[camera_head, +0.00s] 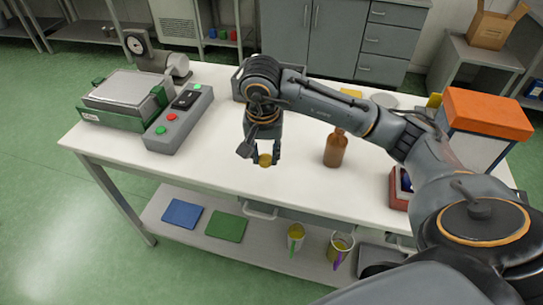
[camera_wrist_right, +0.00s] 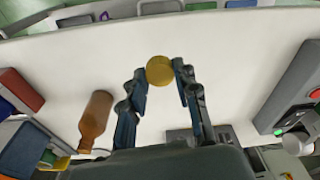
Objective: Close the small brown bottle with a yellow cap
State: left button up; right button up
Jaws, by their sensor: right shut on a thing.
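A small brown bottle (camera_head: 335,149) stands upright on the white table, right of my right gripper in the head view. It also shows at the left in the right wrist view (camera_wrist_right: 96,120). Its neck shows no yellow cap. My right gripper (camera_head: 263,158) points down near the table's front part, left of the bottle and apart from it. It is shut on a round yellow cap (camera_head: 265,160), which shows between the fingertips in the right wrist view (camera_wrist_right: 160,70). My left gripper is not in view.
A green-framed device (camera_head: 120,100) and a grey control box (camera_head: 180,120) with coloured buttons stand at the left. An orange-lidded box (camera_head: 485,115) and a red box (camera_head: 400,188) are at the right. The white table (camera_head: 215,165) is clear around the gripper.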

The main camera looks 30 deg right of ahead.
jog(key=s+a+r, duration=0.2)
jog(key=s+a, duration=0.2)
jog(key=shift+a+r+b, duration=0.35)
jog(key=shift+w, duration=0.1)
jog(key=s+a+f+n, duration=0.2)
jog(key=s+f+n, duration=0.1)
jog(key=s+n, duration=0.2)
jog(key=n, duration=0.2)
jog(key=shift+s+a+f+n+y, duration=0.3)
jog(key=shift+s+a+y, duration=0.1)
